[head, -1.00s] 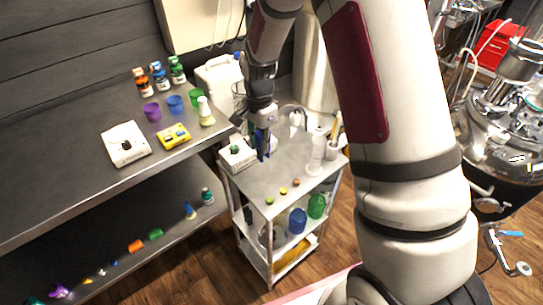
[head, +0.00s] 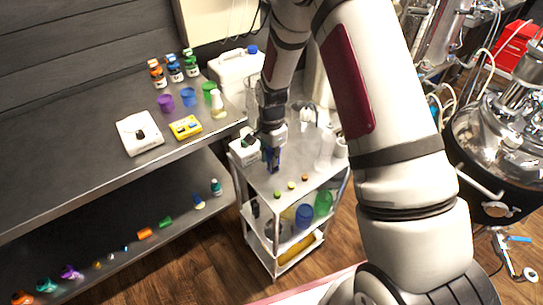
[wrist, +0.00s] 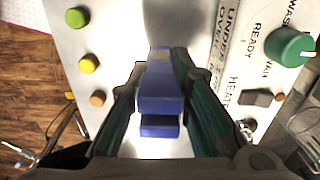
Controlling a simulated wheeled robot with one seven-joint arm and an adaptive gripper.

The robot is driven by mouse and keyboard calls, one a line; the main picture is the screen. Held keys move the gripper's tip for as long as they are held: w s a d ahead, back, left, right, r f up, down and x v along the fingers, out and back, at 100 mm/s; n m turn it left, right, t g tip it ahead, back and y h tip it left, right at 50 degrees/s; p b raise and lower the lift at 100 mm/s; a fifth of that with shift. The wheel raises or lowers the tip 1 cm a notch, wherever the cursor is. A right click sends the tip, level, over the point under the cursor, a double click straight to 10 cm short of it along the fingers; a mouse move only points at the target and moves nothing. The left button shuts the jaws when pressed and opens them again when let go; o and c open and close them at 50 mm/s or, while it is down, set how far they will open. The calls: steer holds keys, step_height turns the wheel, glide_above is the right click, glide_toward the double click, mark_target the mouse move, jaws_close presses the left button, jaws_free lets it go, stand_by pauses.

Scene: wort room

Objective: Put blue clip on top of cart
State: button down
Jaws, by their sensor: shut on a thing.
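My gripper (wrist: 160,120) is shut on the blue clip (wrist: 161,88), which sits between the two fingers in the wrist view. In the head view my gripper (head: 273,150) points down over the cart's metal top (head: 290,170), and the blue clip (head: 274,160) shows small and dark at its tip. I cannot tell whether the clip touches the cart top or is just above it.
Several small round pieces, one of them green (head: 277,195), lie along the cart top's front edge. A white device (head: 244,150) stands at its left and pale bottles (head: 325,148) at its right. The metal bench (head: 100,165) is close on the left.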

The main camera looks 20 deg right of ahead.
steer(key=c, duration=1.5)
jaws_free()
steer(key=shift+f, duration=0.1)
steer(key=shift+o, duration=0.2)
step_height(320, 180, up, 12)
steer(key=shift+r+b, duration=0.1)
steer(key=shift+b, duration=0.5)
steer(key=s+r+n+t, duration=0.2)
steer(key=s+r+n, duration=0.6)
steer(key=r, duration=0.9)
steer(key=s+r+n+t, duration=0.1)
steer(key=s+r+n, duration=0.1)
steer(key=s, duration=0.7)
steer(key=s+r+n+t, duration=0.2)
steer(key=s+r+n, duration=0.1)
steer(key=s, duration=0.7)
steer(key=shift+d+r+n, duration=0.3)
steer(key=shift+d+n, duration=0.1)
steer(key=shift+n, duration=0.3)
